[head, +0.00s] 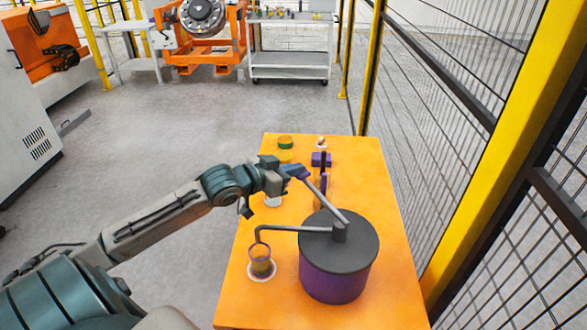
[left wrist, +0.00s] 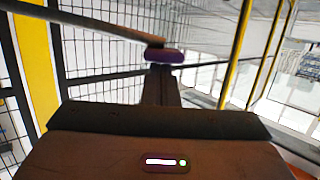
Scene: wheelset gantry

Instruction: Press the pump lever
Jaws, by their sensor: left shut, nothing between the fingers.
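The pump is a purple drum (head: 332,283) with a dark grey lid, standing on the orange table (head: 395,265). Its lever (head: 325,199) is a grey rod slanting up and left from the lid's centre post. A purple grip at its raised end shows in the left wrist view (left wrist: 164,57). A bent spout (head: 290,229) reaches left over a glass (head: 261,261) on a pale round base. My left gripper (head: 290,170) is shut and empty at the lever's raised end. In the left wrist view its fingers (left wrist: 160,82) point at the purple grip; I cannot tell whether they touch.
Behind the pump stand a purple block-like object (head: 321,159), a green-topped item (head: 286,142) and a small pale item. A yellow-framed mesh fence (head: 490,165) runs close along the table's right. A grey trolley (head: 290,65) stands far back. The floor left of the table is clear.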

